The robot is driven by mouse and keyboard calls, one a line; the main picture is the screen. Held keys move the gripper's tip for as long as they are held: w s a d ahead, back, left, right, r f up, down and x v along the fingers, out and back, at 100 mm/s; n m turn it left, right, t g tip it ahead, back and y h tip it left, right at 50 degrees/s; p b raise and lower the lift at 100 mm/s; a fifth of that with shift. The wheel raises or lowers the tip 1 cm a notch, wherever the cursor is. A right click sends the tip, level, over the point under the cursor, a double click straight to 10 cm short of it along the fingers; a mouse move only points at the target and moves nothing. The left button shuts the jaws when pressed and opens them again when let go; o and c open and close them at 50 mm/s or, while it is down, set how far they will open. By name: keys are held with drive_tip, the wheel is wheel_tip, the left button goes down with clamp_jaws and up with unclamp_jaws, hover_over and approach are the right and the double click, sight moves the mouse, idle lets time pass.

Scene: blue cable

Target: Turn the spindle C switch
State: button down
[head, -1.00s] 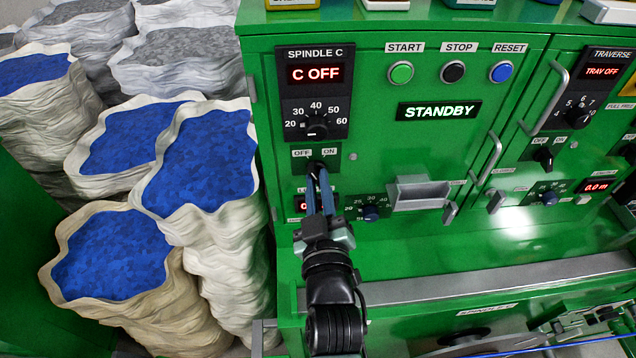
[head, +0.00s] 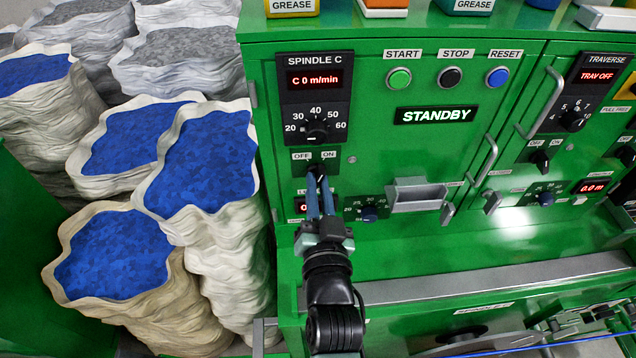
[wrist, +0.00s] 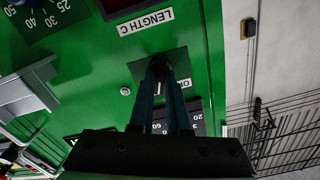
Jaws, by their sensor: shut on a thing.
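The spindle C panel (head: 314,95) is on the green cabinet, with a red display reading "C 0 m/min" and a dial below it. The spindle C switch (head: 317,168) is a small black knob under the OFF and ON labels. My gripper (head: 318,186) reaches up to it from below, its two blue fingers shut on the knob. In the wrist view the fingers (wrist: 162,75) close together on the black knob (wrist: 158,66). The fingers hide much of the knob, so its exact angle is hard to tell.
START (head: 399,78), STOP (head: 450,77) and RESET (head: 497,77) buttons sit right of the panel, above a STANDBY display (head: 437,114). A grey tray (head: 418,197) juts out at lower right. Sacks of blue pellets (head: 200,165) stand at left. A door handle (head: 485,160) sticks out.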

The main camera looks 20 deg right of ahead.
drive_tip(key=shift+m, duration=0.6)
drive_tip(key=c, duration=0.9)
unclamp_jaws()
drive_tip(key=s+a+b, duration=0.1)
drive_tip(key=s, duration=0.3)
drive_tip(key=s+b, duration=0.2)
drive_tip(key=s, duration=0.2)
drive_tip(key=s+a+b, duration=0.1)
drive_tip(key=s, duration=0.3)
drive_tip(key=shift+s+a+b, duration=0.3)
drive_tip(key=shift+s, duration=0.1)
